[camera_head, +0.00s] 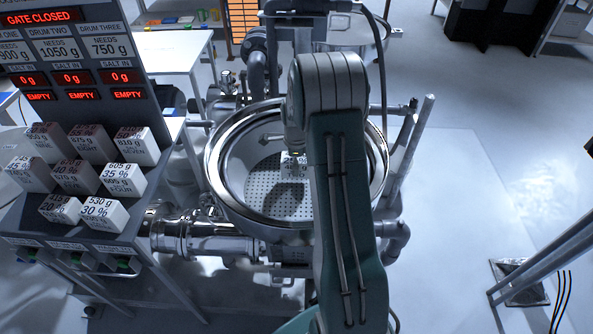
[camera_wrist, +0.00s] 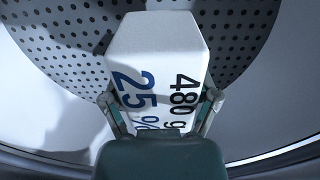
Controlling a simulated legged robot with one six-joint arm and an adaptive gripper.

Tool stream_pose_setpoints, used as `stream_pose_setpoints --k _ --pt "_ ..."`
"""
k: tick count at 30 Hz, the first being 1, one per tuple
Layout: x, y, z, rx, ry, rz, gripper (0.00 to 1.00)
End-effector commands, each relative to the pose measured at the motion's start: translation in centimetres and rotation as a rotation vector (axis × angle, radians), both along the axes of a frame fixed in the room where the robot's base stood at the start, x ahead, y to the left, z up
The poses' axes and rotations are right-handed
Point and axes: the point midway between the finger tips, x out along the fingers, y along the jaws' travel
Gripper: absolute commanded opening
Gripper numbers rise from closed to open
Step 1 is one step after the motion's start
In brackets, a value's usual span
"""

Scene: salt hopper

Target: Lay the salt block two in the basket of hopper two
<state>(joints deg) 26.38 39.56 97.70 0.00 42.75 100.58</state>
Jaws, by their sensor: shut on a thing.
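A white salt block (camera_wrist: 155,60) marked "480 g" and "25 %" fills the middle of the wrist view. My gripper (camera_wrist: 162,110) is shut on it, one finger on each side. In the head view the block (camera_head: 293,165) shows only partly beside my arm, inside the round steel hopper (camera_head: 222,180). Beneath it is the perforated basket (camera_head: 265,192), which also shows in the wrist view (camera_wrist: 60,42). A shadow lies to the left of the block; I cannot tell whether it touches the basket. My arm hides the hopper's right part, and no hopper number shows.
A sloped rack at left holds several labelled white blocks (camera_head: 100,213). The panel (camera_head: 70,75) above reads "GATE CLOSED", with three drums at 0 g and "EMPTY". Another steel vessel (camera_head: 352,42) stands behind. Pipes flank the hopper; floor at right is open.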

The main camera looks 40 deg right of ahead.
Motion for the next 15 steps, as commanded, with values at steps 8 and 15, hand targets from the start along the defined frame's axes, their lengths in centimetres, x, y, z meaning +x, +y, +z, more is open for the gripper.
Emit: stream_pose_setpoints --k 8,15 --pt "0.1 -0.3 -3.4 0.000 0.000 0.000 0.17" --pt "0.1 -0.3 -3.4 0.000 0.000 -0.001 0.17"
